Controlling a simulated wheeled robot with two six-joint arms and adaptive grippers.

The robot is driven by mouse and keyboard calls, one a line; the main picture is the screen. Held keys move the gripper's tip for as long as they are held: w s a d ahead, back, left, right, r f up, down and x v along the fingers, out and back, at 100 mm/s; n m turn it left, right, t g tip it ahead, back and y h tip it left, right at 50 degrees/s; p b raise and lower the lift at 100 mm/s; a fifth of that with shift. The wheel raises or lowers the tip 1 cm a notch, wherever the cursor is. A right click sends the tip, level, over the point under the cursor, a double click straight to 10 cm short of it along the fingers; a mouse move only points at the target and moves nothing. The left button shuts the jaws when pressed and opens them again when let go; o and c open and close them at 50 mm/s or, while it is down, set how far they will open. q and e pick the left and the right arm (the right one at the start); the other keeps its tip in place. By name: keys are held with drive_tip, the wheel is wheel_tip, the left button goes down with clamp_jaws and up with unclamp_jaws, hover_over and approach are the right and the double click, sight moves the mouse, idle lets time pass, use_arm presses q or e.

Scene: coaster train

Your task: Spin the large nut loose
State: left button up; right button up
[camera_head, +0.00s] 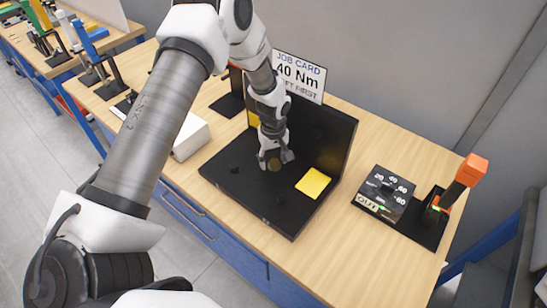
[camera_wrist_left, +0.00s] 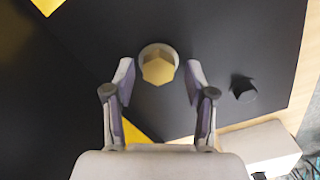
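The large nut is a brass-coloured hexagon on a pale round washer or base (camera_wrist_left: 158,67), set on the black board. In the head view the nut (camera_head: 274,165) shows small and partly hidden between my left fingers. My left gripper (camera_head: 276,158) points down over the board with its fingers spread. In the left wrist view the gripper (camera_wrist_left: 160,75) is open, one finger on each side of the nut, with a visible gap on both sides. Whether the fingertips are down at the nut's height is hard to tell. My right gripper is not in view.
The black board (camera_head: 248,190) has an upright back panel (camera_head: 333,140), yellow pads (camera_head: 313,183) and small black knobs (camera_wrist_left: 243,88). A job card (camera_head: 298,75) reads 40 Nm. A dial box (camera_head: 385,193) and an orange-handled tool (camera_head: 467,172) stand right. A white box (camera_head: 191,137) stands left.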

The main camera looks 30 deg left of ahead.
sight(273, 160)
use_arm(q)
drive_tip(key=shift+w, duration=0.1)
wheel_tip(273, 160, up, 12)
idle(0.5)
